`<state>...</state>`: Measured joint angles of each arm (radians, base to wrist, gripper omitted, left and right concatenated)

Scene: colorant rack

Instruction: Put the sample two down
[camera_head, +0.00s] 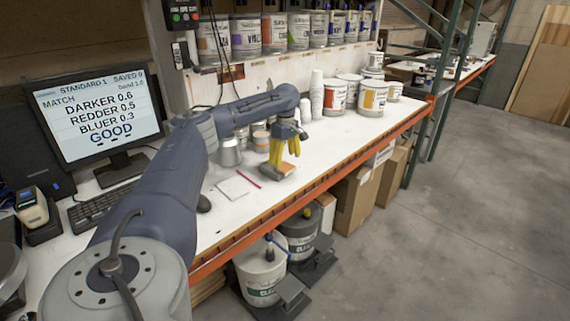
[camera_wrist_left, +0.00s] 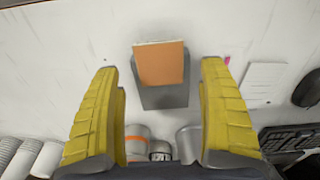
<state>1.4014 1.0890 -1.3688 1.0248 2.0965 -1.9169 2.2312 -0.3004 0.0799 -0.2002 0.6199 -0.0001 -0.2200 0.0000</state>
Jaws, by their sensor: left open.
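An orange-faced sample panel (camera_wrist_left: 160,63) rests on a small grey block (camera_wrist_left: 163,98) on the white bench; no label shows which sample it is. In the head view the orange sample (camera_head: 284,167) is just below my left gripper (camera_head: 285,160). That gripper points down with its yellow fingers spread. In the left wrist view the fingers (camera_wrist_left: 160,68) stand wide apart on either side of the sample, with clear gaps on both sides. Nothing is between them in their grip. My right gripper is not in view.
A white pad (camera_head: 233,187) and a red pen (camera_head: 249,178) lie left of the sample. Small cans (camera_head: 261,140) and a metal cup (camera_head: 229,152) stand behind. Paint cans (camera_head: 335,97) and stacked cups (camera_head: 316,95) are farther back. The bench's orange edge (camera_head: 310,190) is close in front.

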